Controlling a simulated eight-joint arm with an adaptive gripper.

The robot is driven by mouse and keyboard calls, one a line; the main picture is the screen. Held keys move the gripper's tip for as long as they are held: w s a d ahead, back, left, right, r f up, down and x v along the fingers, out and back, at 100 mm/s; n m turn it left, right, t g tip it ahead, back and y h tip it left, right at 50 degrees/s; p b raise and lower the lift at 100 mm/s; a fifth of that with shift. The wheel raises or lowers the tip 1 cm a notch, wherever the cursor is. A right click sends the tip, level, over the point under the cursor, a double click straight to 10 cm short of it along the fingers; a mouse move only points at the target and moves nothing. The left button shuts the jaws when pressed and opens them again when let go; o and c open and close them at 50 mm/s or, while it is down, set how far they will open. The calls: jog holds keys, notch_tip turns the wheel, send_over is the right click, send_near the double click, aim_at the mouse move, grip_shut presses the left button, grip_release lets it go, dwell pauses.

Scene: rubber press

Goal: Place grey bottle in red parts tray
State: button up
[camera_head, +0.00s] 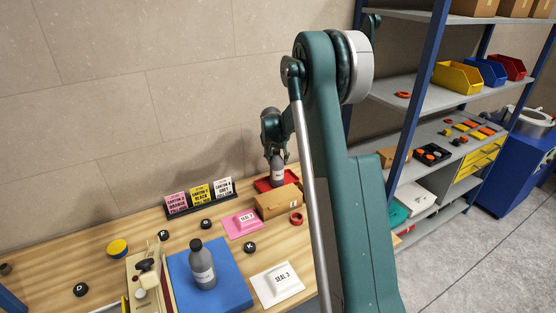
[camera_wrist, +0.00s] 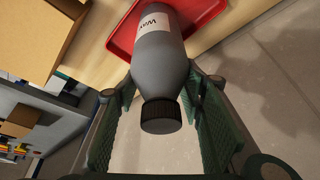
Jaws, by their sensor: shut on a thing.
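My gripper (camera_head: 274,150) points down at the back of the table and is shut on a grey bottle (camera_head: 277,173) with a black cap and a white label. In the wrist view the bottle (camera_wrist: 160,72) is between the two green finger pads, cap toward the camera. The red parts tray (camera_head: 262,184) is at the bottle's lower end, partly hidden by a cardboard box. In the wrist view the tray (camera_wrist: 124,38) shows behind the bottle's far end. I cannot tell whether the bottle's base touches the tray. A second grey bottle (camera_head: 202,270) stands on a blue mat (camera_head: 238,292).
The cardboard box (camera_head: 279,203) stands right in front of the tray. A card holder (camera_head: 200,206), a pink seal pad (camera_head: 242,224), a white seal pad (camera_head: 278,284) and several black rings lie around. A wall is close behind; a shelf rack (camera_head: 420,90) is at right.

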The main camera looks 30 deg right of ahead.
aim_at(277, 150)
jog(key=o, duration=1.6)
jog(key=shift+o, duration=0.2)
jog(key=shift+r, duration=0.15)
jog(key=v, duration=1.1)
jog(key=shift+s+a+r, duration=0.1)
jog(key=shift+s+r, duration=0.05)
jog(key=shift+r, duration=0.3)
